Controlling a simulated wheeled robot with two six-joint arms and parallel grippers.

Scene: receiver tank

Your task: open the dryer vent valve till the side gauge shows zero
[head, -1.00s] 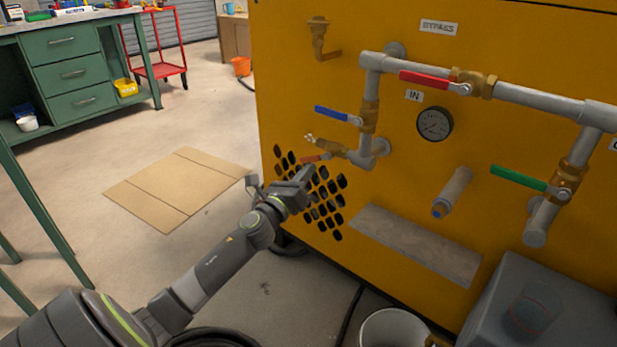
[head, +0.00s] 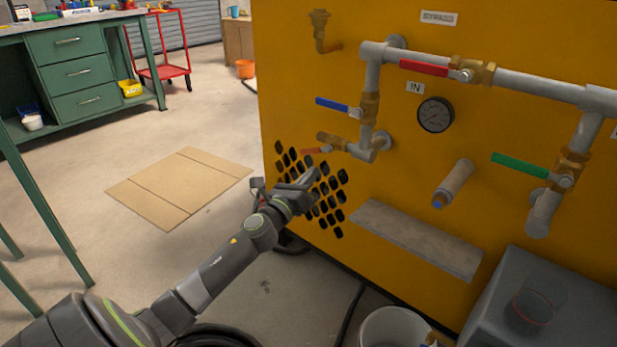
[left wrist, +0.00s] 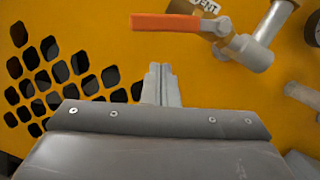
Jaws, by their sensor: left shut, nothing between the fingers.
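The orange lever (head: 316,151) sits on a small brass valve (head: 332,140) at the lower left of the yellow panel's pipework. My left gripper (head: 314,177) is shut and empty, just below the lever in the head view. Its closed fingertips (left wrist: 160,70) show a gap below the lever in the wrist view. A round dark gauge (head: 436,115) is on the panel; its reading is too small to tell. My right gripper is not in view.
Blue (head: 338,106), red (head: 424,68) and green (head: 520,165) levers sit on the nearby grey pipes. A ledge (head: 415,238) juts out below. A bucket (head: 395,330) and grey box (head: 545,300) stand at lower right. Cardboard (head: 180,187) lies on open floor.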

